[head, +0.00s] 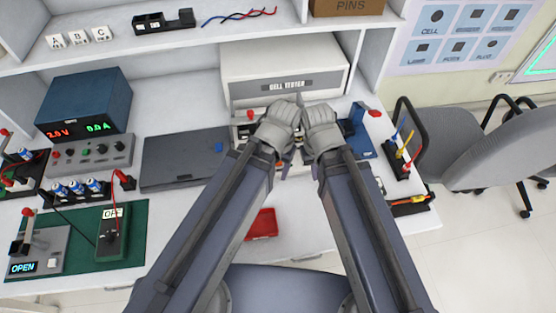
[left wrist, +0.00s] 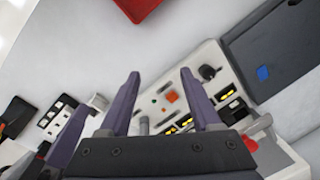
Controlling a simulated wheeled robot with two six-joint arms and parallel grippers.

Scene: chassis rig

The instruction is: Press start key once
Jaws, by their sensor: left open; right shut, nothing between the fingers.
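The cell tester (head: 283,75) is a white box at the back of the bench with a low control panel in front. The left wrist view shows a pale panel (left wrist: 190,84) with small coloured keys: an orange-red one (left wrist: 172,97), a greenish one beside it, and a black knob (left wrist: 207,72). I cannot read which is the start key. My left gripper (left wrist: 159,74) is open and empty over this panel. My right gripper (head: 320,117) is shut and empty, close beside the left one. In the head view my wrists hide most of the panel and the fingertips.
A closed dark case (head: 185,160) lies left of the panel, and a red tray (head: 262,224) lies in front. A blue block (head: 360,130) and a black terminal strip with coloured leads (head: 397,158) are at right. A blue power supply (head: 85,100) stands at left.

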